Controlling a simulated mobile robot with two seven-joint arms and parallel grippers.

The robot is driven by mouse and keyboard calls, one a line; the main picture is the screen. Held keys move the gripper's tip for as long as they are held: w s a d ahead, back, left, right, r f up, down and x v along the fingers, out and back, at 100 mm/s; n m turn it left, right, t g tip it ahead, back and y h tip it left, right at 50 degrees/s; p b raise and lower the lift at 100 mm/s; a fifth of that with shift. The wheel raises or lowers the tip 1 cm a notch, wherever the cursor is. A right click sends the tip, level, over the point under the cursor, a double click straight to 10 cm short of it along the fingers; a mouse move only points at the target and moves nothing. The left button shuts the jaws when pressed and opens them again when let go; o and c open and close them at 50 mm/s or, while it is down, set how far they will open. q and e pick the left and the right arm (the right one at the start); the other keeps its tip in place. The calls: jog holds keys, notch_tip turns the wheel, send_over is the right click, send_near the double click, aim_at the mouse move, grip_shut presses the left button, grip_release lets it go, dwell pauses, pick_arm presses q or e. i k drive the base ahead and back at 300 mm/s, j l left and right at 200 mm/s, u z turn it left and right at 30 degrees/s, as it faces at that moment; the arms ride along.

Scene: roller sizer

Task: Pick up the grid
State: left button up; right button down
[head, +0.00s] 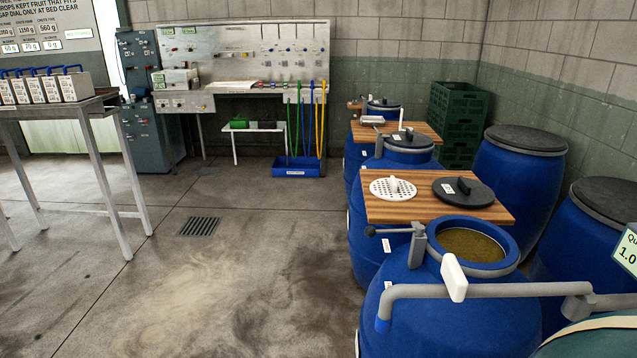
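A white round grid (381,190) with many small holes and a raised white knob lies flat on a wooden board (431,212). The board rests across the tops of blue barrels on the right. A black round lid (463,192) with a handle lies on the same board, just right of the grid. Neither of my grippers is in view, and nothing hides the grid.
In front of the board stands an open blue barrel (440,325) holding a brownish content (470,245). A grey pipe (520,290) with a white handle crosses it. More lidded blue barrels (516,190) stand right. The floor at left centre is clear around a drain grate (199,226).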

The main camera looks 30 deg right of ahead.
aim_at(391, 189)
jog(key=i+j, duration=0.2)
jog(key=i, duration=0.2)
jog(key=i+j, duration=0.25)
jog(key=i, duration=0.2)
jog(key=i+j, duration=0.2)
jog(key=i, duration=0.2)
jog(key=i+z, duration=0.2)
jog(key=z, duration=0.2)
jog(key=i+z, duration=0.2)
jog(key=z, duration=0.15)
jog(key=i+j+z, duration=0.1)
jog(key=z, duration=0.3)
jog(key=i+j+z, duration=0.15)
jog(key=z, duration=0.2)
jog(key=i+j+z, duration=0.15)
jog(key=z, duration=0.3)
jog(key=i+j+z, duration=0.2)
jog(key=z, duration=0.3)
jog(key=i+j+z, duration=0.2)
jog(key=z, duration=0.25)
jog(key=j, duration=0.1)
